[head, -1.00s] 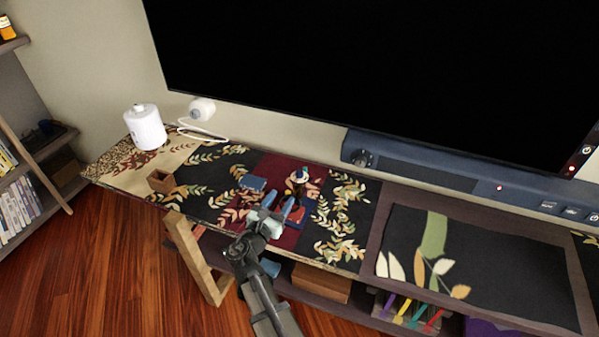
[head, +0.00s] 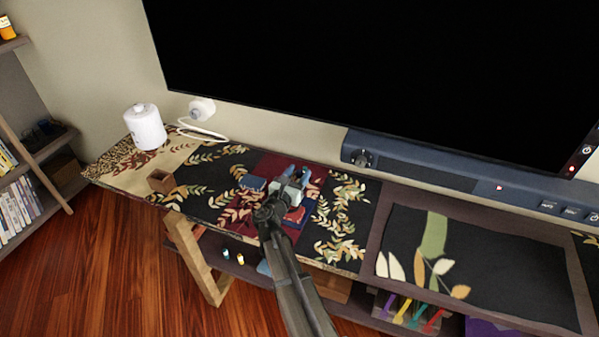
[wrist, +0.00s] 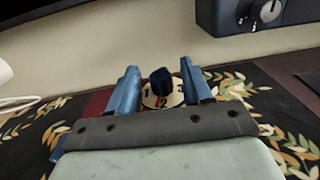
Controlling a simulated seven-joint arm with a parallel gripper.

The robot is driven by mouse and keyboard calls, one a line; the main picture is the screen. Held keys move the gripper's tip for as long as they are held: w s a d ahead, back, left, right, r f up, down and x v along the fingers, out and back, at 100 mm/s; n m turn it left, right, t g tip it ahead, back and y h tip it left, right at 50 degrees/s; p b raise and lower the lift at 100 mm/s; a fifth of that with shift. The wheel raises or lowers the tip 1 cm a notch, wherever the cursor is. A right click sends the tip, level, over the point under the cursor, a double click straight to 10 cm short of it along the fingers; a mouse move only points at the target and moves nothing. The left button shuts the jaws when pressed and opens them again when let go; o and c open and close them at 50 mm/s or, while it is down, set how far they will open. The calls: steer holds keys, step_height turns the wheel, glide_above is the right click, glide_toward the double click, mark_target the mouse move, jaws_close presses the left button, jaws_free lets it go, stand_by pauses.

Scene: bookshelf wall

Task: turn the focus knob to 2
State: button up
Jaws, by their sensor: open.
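The focus knob (wrist: 160,80) is dark blue in the wrist view, in front of a pale round dial (wrist: 153,101) marked 1, 2 and 3, with the 2 in red. Which number the knob points at I cannot tell. My gripper (wrist: 159,84) is open, with one blue finger to the left of the knob and one to the right. Gaps show on both sides, and whether the knob lies fully between the fingertips in depth is unclear. In the head view my gripper (head: 290,173) is over the dark red part of the runner and hides the knob and dial.
A blue soundbar (head: 430,175) with its own round knob (head: 363,158) stands behind to the right. A small blue box (head: 253,183) lies left of my gripper, and a red and blue item (head: 295,214) lies below it. A wooden cup (head: 161,181) and white canister (head: 145,127) stand further left.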

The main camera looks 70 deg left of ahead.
steer(key=shift+x, duration=0.8)
steer(key=c, duration=0.9)
steer(key=shift+d+n+g+y, duration=0.15)
steer(key=shift+n+g+y, duration=0.45)
steer(key=shift+g+y, duration=0.1)
steer(key=shift+n+g+y, duration=0.9)
steer(key=shift+n+g, duration=0.1)
steer(key=shift+g, duration=0.2)
steer(key=o, duration=0.9)
